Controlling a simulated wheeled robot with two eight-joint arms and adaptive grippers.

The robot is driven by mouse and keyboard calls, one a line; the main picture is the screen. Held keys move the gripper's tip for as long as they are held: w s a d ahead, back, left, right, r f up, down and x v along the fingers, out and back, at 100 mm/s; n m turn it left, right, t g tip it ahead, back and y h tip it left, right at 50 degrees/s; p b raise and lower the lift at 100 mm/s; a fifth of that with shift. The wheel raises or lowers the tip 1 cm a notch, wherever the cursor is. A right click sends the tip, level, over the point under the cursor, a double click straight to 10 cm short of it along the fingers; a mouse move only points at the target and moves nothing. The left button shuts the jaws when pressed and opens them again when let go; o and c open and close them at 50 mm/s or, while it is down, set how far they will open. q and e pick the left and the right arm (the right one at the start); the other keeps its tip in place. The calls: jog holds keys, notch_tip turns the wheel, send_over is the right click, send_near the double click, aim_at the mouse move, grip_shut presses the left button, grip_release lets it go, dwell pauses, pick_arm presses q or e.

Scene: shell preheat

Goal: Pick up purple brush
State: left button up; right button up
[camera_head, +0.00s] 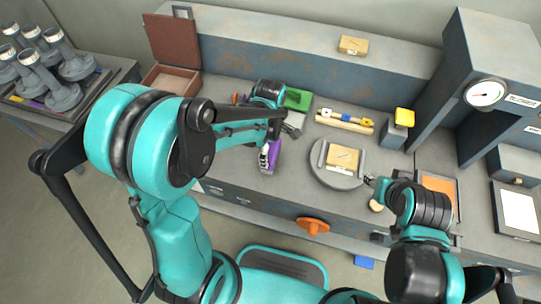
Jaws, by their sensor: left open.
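The purple brush (274,153) stands or lies on the grey workbench left of the round plate; I cannot tell which. My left gripper (281,137) is open, right above and beside the brush. The gripper and arm hide part of it, and I cannot tell whether they touch. My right gripper (370,182) is low at the right of the round plate, near a small tan round piece (376,205). Its fingers are too small to tell open from shut.
A round grey plate (336,180) holds a tan block (343,158). Behind are a green block (298,99), a tool rack (344,122) and a yellow-topped post (404,117). An open brown box (172,80) stands left, a gauge machine (485,94) right. An orange knob (312,226) sticks out in front.

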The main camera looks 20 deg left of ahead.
pick_arm(q)
notch_tip(320, 180, down, 5)
jog(key=shift+s+r+b, duration=0.1)
jog(key=shift+r+b, duration=0.05)
jog(key=shift+b, duration=1)
jog(key=shift+r, duration=0.1)
jog(key=c, duration=1.1)
jog(key=shift+o, duration=0.2)
jog(key=shift+r+p, duration=0.4)
jog(key=shift+r, duration=0.2)
jog(key=r+p, duration=0.1)
jog(key=r, duration=0.1)
jog(key=d+r+p, duration=0.1)
jog(key=r, duration=0.1)
jog(key=shift+s+d, duration=0.15)
jog(key=s+d+r+p, duration=0.2)
jog(key=d+r, duration=0.3)
jog(key=d, duration=0.5)
jog(key=shift+s+r+p, duration=0.35)
jog(key=shift+r+p, duration=0.05)
jog(key=shift+p, duration=0.2)
jog(key=o, duration=0.9)
jog(key=shift+c, duration=0.2)
jog(key=c, duration=0.5)
